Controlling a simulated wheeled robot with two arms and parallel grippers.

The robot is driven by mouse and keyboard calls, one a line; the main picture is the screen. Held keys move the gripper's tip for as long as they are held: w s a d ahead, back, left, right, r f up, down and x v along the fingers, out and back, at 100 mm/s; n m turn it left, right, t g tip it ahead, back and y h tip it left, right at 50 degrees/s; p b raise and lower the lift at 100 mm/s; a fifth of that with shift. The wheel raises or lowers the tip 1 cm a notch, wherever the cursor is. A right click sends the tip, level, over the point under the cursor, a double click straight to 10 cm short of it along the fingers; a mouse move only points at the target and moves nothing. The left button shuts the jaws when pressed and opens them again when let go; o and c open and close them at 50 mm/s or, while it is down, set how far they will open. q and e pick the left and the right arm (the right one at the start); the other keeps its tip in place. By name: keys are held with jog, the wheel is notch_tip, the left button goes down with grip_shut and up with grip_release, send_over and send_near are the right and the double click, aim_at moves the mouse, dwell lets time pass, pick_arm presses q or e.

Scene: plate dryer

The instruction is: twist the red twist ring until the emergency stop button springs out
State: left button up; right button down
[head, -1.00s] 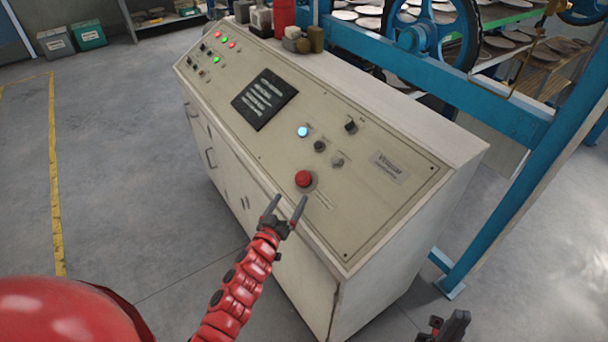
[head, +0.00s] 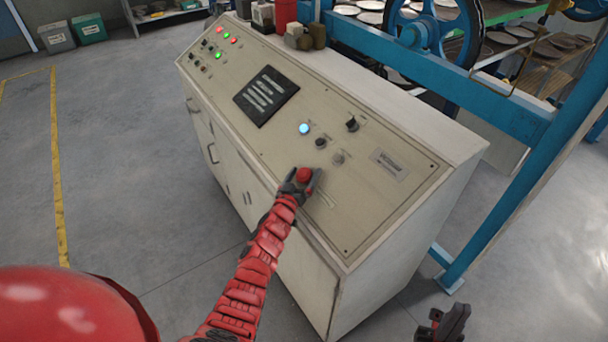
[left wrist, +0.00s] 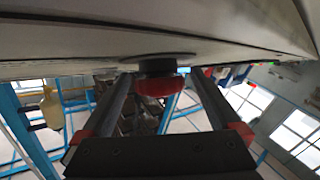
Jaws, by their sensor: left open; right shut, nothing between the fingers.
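The red emergency stop button with its twist ring (head: 304,174) sits on the sloping top of the cream control cabinet, near its front edge. My left gripper (head: 303,181) is open at the button, with one finger on each side of it. In the left wrist view the red ring (left wrist: 157,87) shows under a dark collar, between the two spread fingers of the gripper (left wrist: 158,92); gaps show on both sides. Whether the ring is turned cannot be told. My right gripper (head: 442,325) is at the bottom right, low beside the cabinet, shut and empty.
A blue frame (head: 500,200) stands to the right. The floor at left is clear.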

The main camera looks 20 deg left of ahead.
pick_arm(q)
jog(key=c, duration=1.4)
jog(key=shift+r+m+h, duration=0.1)
jog(key=shift+m+h, duration=0.2)
jog(key=shift+h, duration=0.2)
